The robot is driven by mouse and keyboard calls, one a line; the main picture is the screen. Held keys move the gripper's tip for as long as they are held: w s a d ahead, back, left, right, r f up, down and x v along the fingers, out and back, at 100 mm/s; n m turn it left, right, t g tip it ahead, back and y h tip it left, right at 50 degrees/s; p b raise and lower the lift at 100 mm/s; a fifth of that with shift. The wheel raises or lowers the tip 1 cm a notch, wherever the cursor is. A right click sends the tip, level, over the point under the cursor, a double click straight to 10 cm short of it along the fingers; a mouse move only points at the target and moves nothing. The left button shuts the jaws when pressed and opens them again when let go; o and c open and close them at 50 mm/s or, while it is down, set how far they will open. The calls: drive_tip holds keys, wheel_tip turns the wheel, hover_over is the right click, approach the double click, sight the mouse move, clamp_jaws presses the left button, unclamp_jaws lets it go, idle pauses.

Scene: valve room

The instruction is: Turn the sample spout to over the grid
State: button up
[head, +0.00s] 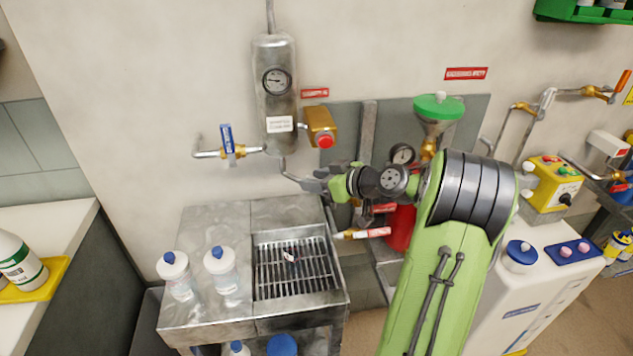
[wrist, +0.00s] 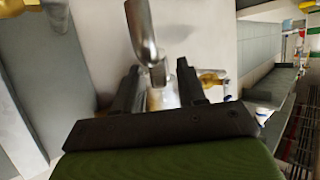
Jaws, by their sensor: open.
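The sample spout (head: 290,177) is a thin bent metal pipe coming from the bottom of the upright steel cylinder (head: 275,100). It runs down and to the right towards my gripper (head: 312,183), which hides its outer end. The grid (head: 290,270) is a dark barred grate set in the steel sink bench, below and in front of the spout. In the wrist view, a curved metal pipe (wrist: 142,30), apparently the spout, comes down at the mouth of my gripper (wrist: 158,80). The two dark fingers stand apart on either side of its lower end. Contact cannot be told.
Two white bottles (head: 221,268) with blue caps stand on the bench left of the grid. A blue-handled valve (head: 228,143) and a brass valve with a red button (head: 321,130) flank the cylinder. A green funnel (head: 438,107) stands behind my arm.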

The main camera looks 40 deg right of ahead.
clamp_jaws()
idle(0.3)
drive_tip(key=shift+w+a, duration=0.1)
